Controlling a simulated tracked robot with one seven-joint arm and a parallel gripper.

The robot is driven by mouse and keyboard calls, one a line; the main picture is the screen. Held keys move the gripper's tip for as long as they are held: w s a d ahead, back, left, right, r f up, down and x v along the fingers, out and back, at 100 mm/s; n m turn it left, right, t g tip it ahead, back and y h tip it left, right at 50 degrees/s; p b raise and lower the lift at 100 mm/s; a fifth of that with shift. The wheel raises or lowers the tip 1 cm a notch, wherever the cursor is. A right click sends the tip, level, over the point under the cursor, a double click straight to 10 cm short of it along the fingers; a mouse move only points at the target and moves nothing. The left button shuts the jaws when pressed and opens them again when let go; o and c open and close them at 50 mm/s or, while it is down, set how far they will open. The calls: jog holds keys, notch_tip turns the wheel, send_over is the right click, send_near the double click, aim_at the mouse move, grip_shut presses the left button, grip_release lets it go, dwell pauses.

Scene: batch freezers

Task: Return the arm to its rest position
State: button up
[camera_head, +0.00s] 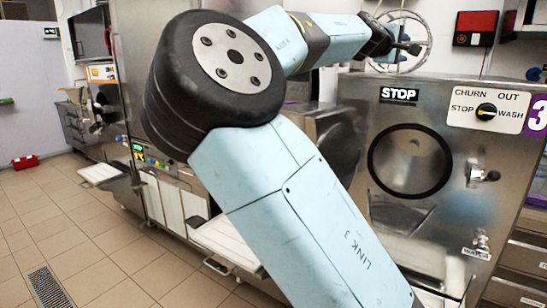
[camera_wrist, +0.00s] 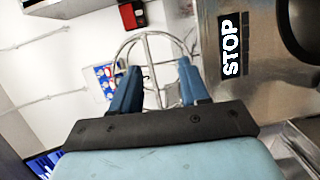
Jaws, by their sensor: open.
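My arm crosses the middle of the head view, raised, bending at a large black joint and reaching to the upper right. My gripper (camera_head: 403,46) is at its far end, above the machine with the STOP label and in front of a chrome wheel (camera_head: 428,46). In the wrist view my gripper (camera_wrist: 160,82) has its two blue fingers apart, with nothing held between them. The chrome wheel shows behind and between the fingers; I cannot tell how close it is.
The steel machine front (camera_head: 450,145) with a round dark port (camera_head: 411,160) and a selector knob (camera_head: 486,111) stands at right. Another steel machine (camera_head: 150,110) stands behind my arm. A red and black wall box (camera_head: 475,28) hangs at upper right. Tiled floor (camera_head: 60,220) is open at left.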

jog(key=s+d+f+m+g+y, duration=0.15)
jog(key=d+f, duration=0.25)
jog(key=f, duration=0.5)
jog(key=d+f+m+g+y, duration=0.1)
jog(key=d+f+g+y, duration=0.2)
jog(key=f, duration=0.5)
jog(key=s+d+f+m+g+y, duration=0.1)
jog(key=d+f+m+y, duration=0.1)
jog(key=d+f, duration=0.5)
jog(key=s+a+f+m+y, duration=0.15)
jog(key=s+a+f, duration=0.25)
jog(key=f, duration=0.4)
jog(key=s+a+r+y, duration=0.1)
jog(key=s+a, duration=0.6)
jog(key=s, duration=0.3)
jog(key=s+a+r+m+y, duration=0.1)
jog(key=s+a+y, duration=0.1)
jog(key=s+a, duration=0.5)
jog(key=s+a+r+y, duration=0.1)
jog(key=s+a+y, duration=0.1)
jog(key=s+a, duration=0.6)
jog(key=shift+s+r+m, duration=0.3)
jog(key=shift+s+r, duration=0.1)
jog(key=shift+s, duration=2.5)
